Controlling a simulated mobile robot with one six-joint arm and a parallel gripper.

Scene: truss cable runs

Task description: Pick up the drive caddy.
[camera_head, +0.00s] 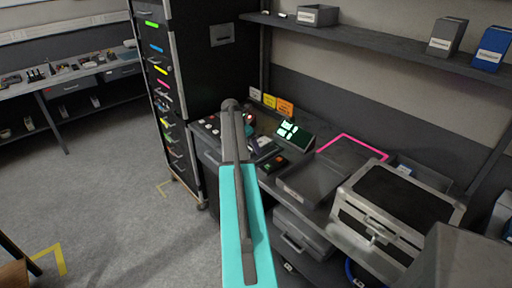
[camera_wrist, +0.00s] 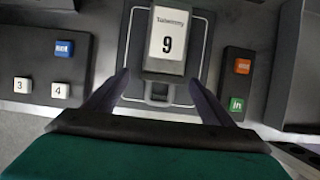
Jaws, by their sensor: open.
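My gripper (camera_wrist: 158,80) is open, with one finger to each side of the block's lower end. I see no clear contact, and nothing is held. In the head view my arm crosses the console and hides much of the gripper and the slot area.
Buttons marked 3 (camera_wrist: 22,85) and 4 (camera_wrist: 60,90) lie left of the slot. An orange button (camera_wrist: 242,66) and a green one (camera_wrist: 237,104) lie right. A lit screen (camera_head: 294,132), a grey tray (camera_head: 312,180) and a metal case (camera_head: 395,205) stand along the bench.

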